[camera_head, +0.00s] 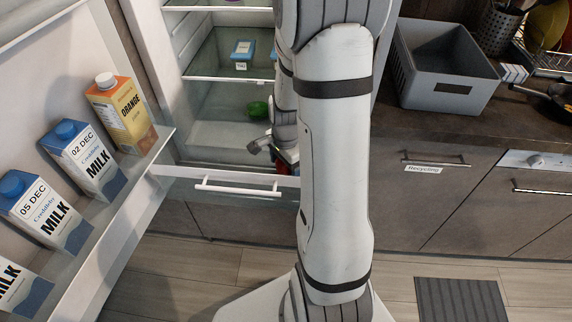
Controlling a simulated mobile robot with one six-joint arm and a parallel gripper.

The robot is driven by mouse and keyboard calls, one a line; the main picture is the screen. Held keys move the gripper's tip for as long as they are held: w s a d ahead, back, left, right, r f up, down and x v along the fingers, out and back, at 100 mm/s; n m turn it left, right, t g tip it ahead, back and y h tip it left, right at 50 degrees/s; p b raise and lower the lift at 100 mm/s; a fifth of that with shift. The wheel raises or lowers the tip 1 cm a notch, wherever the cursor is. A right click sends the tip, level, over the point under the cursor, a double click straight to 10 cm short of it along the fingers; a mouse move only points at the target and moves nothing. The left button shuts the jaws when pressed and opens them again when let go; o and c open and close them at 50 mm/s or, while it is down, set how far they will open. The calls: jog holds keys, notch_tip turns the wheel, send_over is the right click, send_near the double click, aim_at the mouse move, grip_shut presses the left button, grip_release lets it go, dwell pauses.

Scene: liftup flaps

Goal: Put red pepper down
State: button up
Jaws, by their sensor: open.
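My gripper (268,150) reaches into the open fridge, low down near the bottom drawer. It is open, but my arm hides much of it. A small patch of red (284,167) shows just below and right of the gripper, by the drawer's edge. It may be the red pepper; its shape and whether it touches the fingers cannot be made out. A green vegetable (257,109) lies behind the gripper.
The fridge drawer (215,172) has a white handle. A blue tub (243,50) stands on the shelf above. The open door at left holds milk cartons (82,160) and an orange juice carton (122,112). A grey bin (440,75) stands on the right counter.

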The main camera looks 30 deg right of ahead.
jog(key=r+p, duration=0.1)
jog(key=r, duration=0.5)
jog(key=r+p, duration=0.1)
jog(key=r, duration=0.5)
jog(key=shift+s, duration=0.2)
jog(key=shift+s+a+r, duration=0.1)
jog(key=shift+r, duration=0.15)
jog(key=s+a+r+n+t, duration=0.1)
jog(key=s+a+r+n, duration=0.7)
jog(key=n, duration=0.8)
jog(key=s+a, duration=0.3)
jog(key=shift+s+t, duration=0.15)
jog(key=shift+t, duration=0.25)
notch_tip(320, 180, up, 8)
jog(key=p, duration=0.8)
jog(key=shift+r, duration=0.25)
jog(key=shift+c, duration=0.4)
